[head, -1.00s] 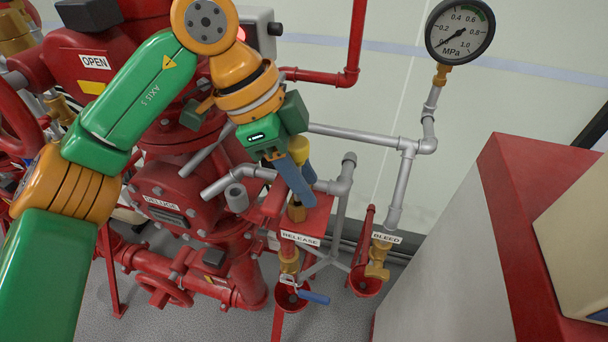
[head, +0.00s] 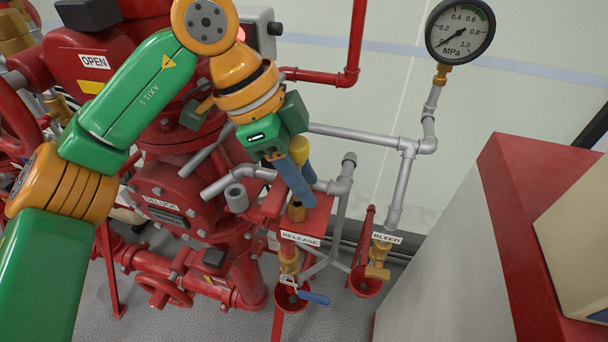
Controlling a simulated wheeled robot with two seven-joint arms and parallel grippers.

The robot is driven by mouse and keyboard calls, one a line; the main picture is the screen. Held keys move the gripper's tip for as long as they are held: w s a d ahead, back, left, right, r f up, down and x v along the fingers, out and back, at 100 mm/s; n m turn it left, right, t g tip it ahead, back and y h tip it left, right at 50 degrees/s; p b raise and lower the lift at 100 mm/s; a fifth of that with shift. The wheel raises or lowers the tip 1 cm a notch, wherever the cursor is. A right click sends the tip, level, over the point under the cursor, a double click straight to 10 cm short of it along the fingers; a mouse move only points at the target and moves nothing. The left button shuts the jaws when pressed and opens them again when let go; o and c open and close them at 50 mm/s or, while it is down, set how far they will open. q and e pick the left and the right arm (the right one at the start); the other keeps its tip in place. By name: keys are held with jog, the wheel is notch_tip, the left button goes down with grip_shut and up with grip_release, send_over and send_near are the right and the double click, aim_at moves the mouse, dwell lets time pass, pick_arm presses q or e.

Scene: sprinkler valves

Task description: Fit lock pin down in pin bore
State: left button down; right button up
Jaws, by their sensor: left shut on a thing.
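My left gripper (head: 304,196) points down over the red bracket with the RELEASE label (head: 300,239). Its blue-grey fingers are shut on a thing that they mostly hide. A yellow knob (head: 301,151) shows beside the fingers, just under the gripper body; it looks like the head of the lock pin. The pin bore and the pin's lower end are hidden, so I cannot tell whether the pin is in the bore. My right gripper is out of view.
Grey pipes (head: 362,136) run close behind and beside the gripper. A blue-handled valve (head: 313,298) sits below the bracket. The BLEED valve (head: 378,263) and a gauge (head: 460,30) are to the right. A red-edged cabinet (head: 520,230) fills the right side.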

aim_at(298, 145)
pick_arm(q)
jog(key=shift+f+b, duration=1.05)
jog(key=shift+f, duration=0.15)
jog(key=shift+c, duration=2.2)
grip_release()
jog(key=shift+a, duration=0.1)
jog(key=v, duration=0.7)
